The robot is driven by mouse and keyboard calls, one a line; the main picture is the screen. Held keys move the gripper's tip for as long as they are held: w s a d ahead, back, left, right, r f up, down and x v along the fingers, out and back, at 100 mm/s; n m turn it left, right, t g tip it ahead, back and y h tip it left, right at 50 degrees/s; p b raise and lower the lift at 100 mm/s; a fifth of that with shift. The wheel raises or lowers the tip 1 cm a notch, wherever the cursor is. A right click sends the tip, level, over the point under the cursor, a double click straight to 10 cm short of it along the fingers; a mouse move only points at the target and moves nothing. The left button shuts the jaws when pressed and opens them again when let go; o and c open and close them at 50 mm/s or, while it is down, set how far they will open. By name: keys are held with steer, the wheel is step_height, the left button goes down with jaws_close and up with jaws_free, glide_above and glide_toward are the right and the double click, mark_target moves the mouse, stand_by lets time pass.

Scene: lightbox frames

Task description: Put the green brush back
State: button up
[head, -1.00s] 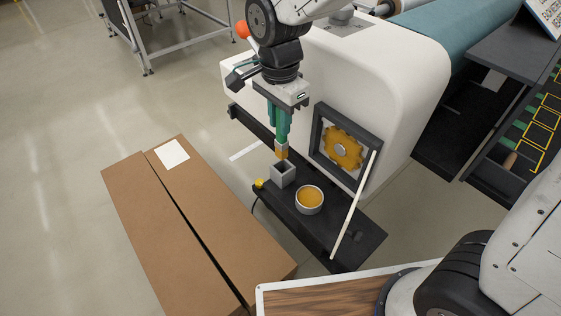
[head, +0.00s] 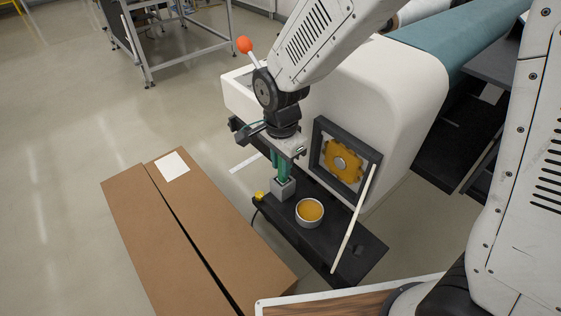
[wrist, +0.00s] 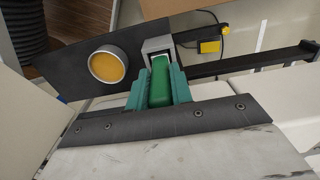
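My gripper (head: 281,172) points down at the black shelf, its teal fingers shut on the green brush. The green brush (wrist: 160,82) shows between the fingers in the wrist view. Its lower end is in the square grey holder (head: 284,190), and its bristles are hidden. The holder's rim also shows in the wrist view (wrist: 157,43). In the head view the fingers mostly cover the brush. I cannot tell whether the brush touches the holder's bottom.
A round cup of amber content (head: 310,211) stands close beside the holder on the black shelf (head: 345,262). A pale stick (head: 353,222) leans by the framed yellow gear (head: 341,160). A small yellow object (head: 260,196) is left of the holder. A cardboard box (head: 190,225) lies at left.

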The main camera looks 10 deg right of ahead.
steer(key=o, duration=0.3)
steer(key=shift+o, duration=0.2)
step_height(320, 180, up, 12)
steer(key=shift+r, duration=0.1)
stand_by(0.4)
